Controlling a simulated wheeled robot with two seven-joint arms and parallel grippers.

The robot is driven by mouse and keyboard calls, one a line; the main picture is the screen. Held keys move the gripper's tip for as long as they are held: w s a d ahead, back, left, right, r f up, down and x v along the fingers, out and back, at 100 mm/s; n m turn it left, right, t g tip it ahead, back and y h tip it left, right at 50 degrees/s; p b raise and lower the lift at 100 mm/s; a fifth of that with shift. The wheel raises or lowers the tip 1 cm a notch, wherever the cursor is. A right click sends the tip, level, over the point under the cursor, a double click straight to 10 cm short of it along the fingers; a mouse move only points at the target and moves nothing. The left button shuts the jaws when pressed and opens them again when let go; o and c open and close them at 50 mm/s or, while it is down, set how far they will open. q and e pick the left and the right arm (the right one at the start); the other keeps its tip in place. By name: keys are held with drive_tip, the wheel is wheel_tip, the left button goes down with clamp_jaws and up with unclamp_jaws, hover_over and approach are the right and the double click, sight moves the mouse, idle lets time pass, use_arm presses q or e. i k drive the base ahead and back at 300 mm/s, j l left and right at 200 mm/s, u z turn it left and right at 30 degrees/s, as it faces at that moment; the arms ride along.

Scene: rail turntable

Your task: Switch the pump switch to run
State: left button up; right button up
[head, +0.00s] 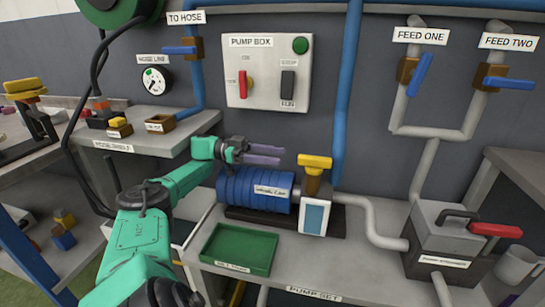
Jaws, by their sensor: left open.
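The pump box (269,70) is a pale panel on the back wall, top centre. The pump switch (288,84) is a dark upright switch on its right half. A small label sits above the switch, too small to read surely, and a label (287,104) below it seems to read RUN. I cannot tell which way the switch is set. My left gripper (282,155) is open and empty, with purple fingers pointing right. In the picture it is below the pump box, apart from the switch, and above the blue pump. My right gripper is not in view.
A red handle (244,84) and a green button (300,45) share the box. Below are the blue pump (253,190), a yellow-topped fitting (315,162) and a green tray (238,250). A blue pipe (348,90) runs right of the box.

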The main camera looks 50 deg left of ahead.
sight(287, 77)
drive_tip(key=k+l, duration=0.45)
drive_tip(key=l, duration=0.3)
drive_tip(key=k+l, duration=0.25)
drive_tip(key=l, duration=0.1)
